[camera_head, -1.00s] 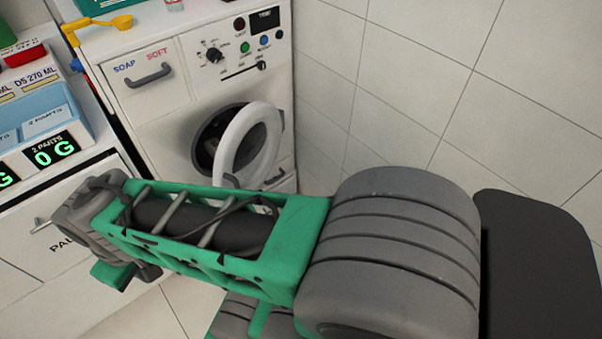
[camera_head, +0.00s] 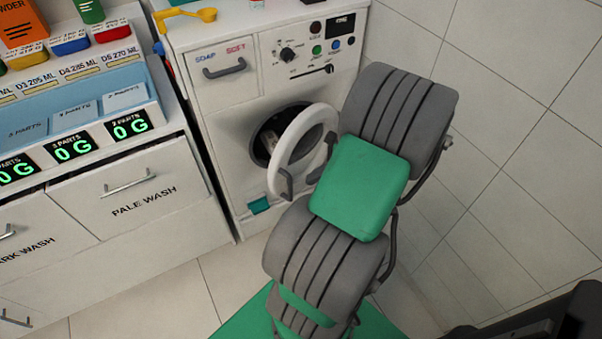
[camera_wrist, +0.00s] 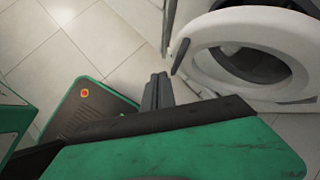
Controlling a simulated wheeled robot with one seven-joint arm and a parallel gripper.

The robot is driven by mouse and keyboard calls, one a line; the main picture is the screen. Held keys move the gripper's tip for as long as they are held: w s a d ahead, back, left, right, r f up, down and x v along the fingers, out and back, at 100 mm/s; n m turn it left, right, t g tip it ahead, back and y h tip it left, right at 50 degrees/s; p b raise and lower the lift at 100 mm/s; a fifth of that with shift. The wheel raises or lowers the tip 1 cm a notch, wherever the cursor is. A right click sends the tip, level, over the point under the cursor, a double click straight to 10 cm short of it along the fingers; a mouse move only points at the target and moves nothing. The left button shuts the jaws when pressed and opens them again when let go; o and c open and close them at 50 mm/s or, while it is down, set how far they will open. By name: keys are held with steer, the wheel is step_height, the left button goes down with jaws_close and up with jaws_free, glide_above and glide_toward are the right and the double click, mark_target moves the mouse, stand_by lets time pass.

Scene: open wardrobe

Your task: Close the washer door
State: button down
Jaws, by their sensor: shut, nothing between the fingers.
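The white washer (camera_head: 230,120) stands against the tiled wall in the head view. Its round white door (camera_head: 279,172) is swung open, and the dark drum opening (camera_head: 268,135) shows behind it. A dark handle (camera_head: 286,184) is on the door's rim. The door (camera_wrist: 215,37) also fills the upper right of the wrist view. My gripper (camera_wrist: 158,78) is shut and empty, left of the door and apart from it in that view. My arm covers part of the door's right side in the head view, and the gripper is not clearly seen there.
A counter with labelled drawers (camera_head: 125,205) stands left of the washer, with dispensers and green displays (camera_head: 130,125) on it. A yellow scoop (camera_head: 190,14) lies on the washer. A tiled wall (camera_head: 520,110) is close on the right. Tiled floor (camera_head: 150,290) is clear in front.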

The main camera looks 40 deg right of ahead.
steer(key=s+d+m+t, duration=0.2)
steer(key=s+d+m, duration=0.2)
steer(key=m, duration=0.1)
steer(key=w+r+x, duration=0.1)
steer(key=x, duration=1.2)
steer(key=shift+w+d+r+h, duration=0.2)
steer(key=shift+w+d+h, duration=0.1)
steer(key=shift+w+h, duration=0.1)
